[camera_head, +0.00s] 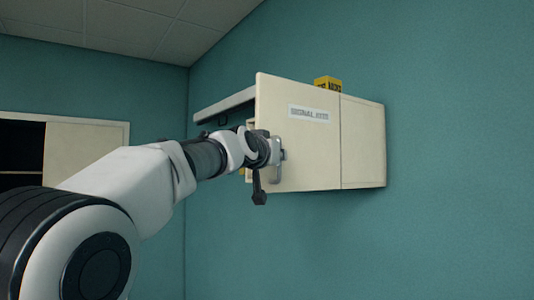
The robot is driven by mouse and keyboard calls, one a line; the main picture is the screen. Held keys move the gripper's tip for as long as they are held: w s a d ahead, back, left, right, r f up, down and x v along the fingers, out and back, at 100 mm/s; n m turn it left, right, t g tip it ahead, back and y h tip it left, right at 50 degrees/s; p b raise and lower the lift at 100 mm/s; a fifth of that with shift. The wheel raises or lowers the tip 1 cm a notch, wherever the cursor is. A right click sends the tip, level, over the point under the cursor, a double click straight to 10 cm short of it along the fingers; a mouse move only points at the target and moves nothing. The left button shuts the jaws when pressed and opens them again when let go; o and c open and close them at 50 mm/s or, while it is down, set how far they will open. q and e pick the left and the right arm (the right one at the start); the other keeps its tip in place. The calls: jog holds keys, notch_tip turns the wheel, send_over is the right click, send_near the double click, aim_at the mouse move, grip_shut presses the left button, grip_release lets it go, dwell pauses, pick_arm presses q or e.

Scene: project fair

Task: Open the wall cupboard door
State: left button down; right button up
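The cream wall cupboard (363,145) hangs on the teal wall. Its door (310,155), with a white label strip (310,114), stands open, swung out toward me on its right-hand edge. The metal handle (279,165) is near the door's free left edge. My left gripper (262,180) is at that edge, close beside the handle. One dark finger hangs down there; the other is not clearly visible, so I cannot tell whether it grips the handle. The door hides most of the cupboard's inside. My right gripper is out of view.
A yellow box (328,83) with dark lettering sits on top of the cupboard. The wall below the cupboard is clear.

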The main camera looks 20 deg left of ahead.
pick_arm(q)
jog(key=shift+r, duration=0.2)
jog(key=c, duration=1.3)
grip_release()
jog(key=shift+w+d, duration=0.15)
jog(key=shift+o, duration=0.5)
jog(key=shift+w+d+f, duration=0.4)
jog(key=shift+w+d, duration=0.25)
jog(key=shift+d, duration=0.1)
jog(key=s+a, duration=0.1)
jog(key=s, duration=0.6)
jog(key=shift+s+a, duration=0.4)
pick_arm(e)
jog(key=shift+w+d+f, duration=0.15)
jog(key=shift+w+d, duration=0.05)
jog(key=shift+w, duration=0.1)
pick_arm(q)
jog(key=shift+s, duration=0.1)
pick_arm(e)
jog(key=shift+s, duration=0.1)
